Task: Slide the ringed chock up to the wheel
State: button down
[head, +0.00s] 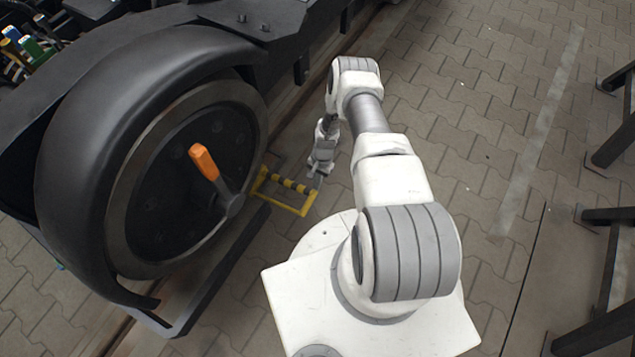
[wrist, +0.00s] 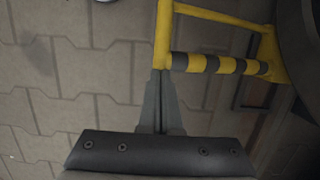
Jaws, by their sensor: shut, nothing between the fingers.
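The chock (head: 290,184) is a yellow frame with a black-and-yellow striped bar, low on the paving just right of the wheel (head: 165,185). The wheel is large and dark, with an orange-tipped lever on its face. In the wrist view the chock (wrist: 222,65) lies beyond my fingers, and a dark curved edge shows at its right. My gripper (head: 318,176) is shut and empty at the chock's right end. In the wrist view its fingertips (wrist: 160,74) are at the left side rail, by the striped bar's end; I cannot tell whether they touch.
A dark fender (head: 75,130) arches over the wheel. A dark rail or bar (head: 230,260) runs along the ground below it. Dark metal stands (head: 608,225) are at the far right. The paving (head: 500,120) between is clear.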

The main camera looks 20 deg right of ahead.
jog(key=p+v, duration=0.5)
jog(key=v, duration=1.1)
jog(key=shift+w+d, duration=0.25)
jog(key=shift+d, duration=0.05)
jog(key=shift+r, duration=0.15)
